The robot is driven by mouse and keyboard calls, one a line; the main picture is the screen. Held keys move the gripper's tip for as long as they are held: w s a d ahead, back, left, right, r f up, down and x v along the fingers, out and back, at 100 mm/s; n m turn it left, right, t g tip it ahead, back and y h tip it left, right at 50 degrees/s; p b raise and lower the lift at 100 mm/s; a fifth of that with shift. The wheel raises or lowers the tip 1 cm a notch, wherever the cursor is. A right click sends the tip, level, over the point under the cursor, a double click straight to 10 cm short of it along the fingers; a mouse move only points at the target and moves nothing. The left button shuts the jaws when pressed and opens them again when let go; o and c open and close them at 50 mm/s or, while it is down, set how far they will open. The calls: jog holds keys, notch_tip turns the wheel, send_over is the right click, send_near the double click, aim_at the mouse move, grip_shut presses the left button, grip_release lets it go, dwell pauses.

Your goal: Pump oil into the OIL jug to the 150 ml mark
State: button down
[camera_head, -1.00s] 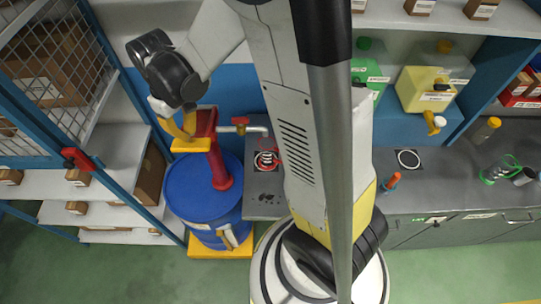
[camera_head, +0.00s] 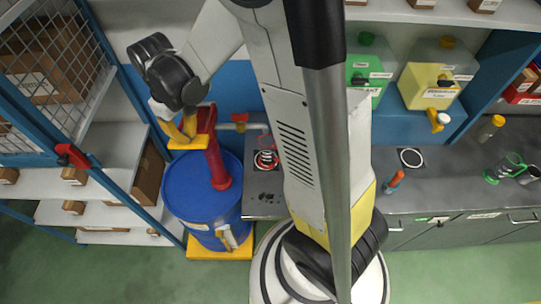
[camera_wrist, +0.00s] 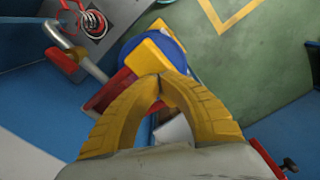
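The blue oil drum (camera_head: 185,185) stands at the left in the head view with a red pump (camera_head: 216,165) on top. The pump's yellow handle (camera_wrist: 150,57) shows at my fingertips in the wrist view. My gripper (camera_wrist: 160,78) has its two yellow fingers meeting at the tips; in the head view my gripper (camera_head: 187,132) is at the pump top. I cannot tell whether the tips press on the handle. The spout (camera_head: 240,123) points right. Below it a clear jug with a red rim or handle (camera_head: 266,158) stands on the grey counter. Its level and mark are unreadable.
Green (camera_head: 368,72) and yellow (camera_head: 437,75) jugs sit on the back shelf. A green-handled clear jug (camera_head: 505,168) stands at the right on the counter (camera_head: 450,190). A wire-doored shelf (camera_head: 55,60) is at the left. My arm hides part of the counter.

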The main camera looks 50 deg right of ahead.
jog(key=shift+f+b, duration=4.15)
jog(key=shift+f, duration=0.7)
notch_tip(320, 180, up, 13)
jog(key=p, duration=0.8)
jog(key=shift+f+p, duration=0.15)
jog(key=shift+p, duration=0.2)
jog(key=shift+f, duration=0.1)
jog(key=shift+f+b, duration=5.4)
jog(key=shift+f, duration=0.8)
notch_tip(320, 180, up, 12)
jog(key=p, duration=0.8)
jog(key=shift+r+p, duration=0.25)
jog(key=shift+p, duration=0.15)
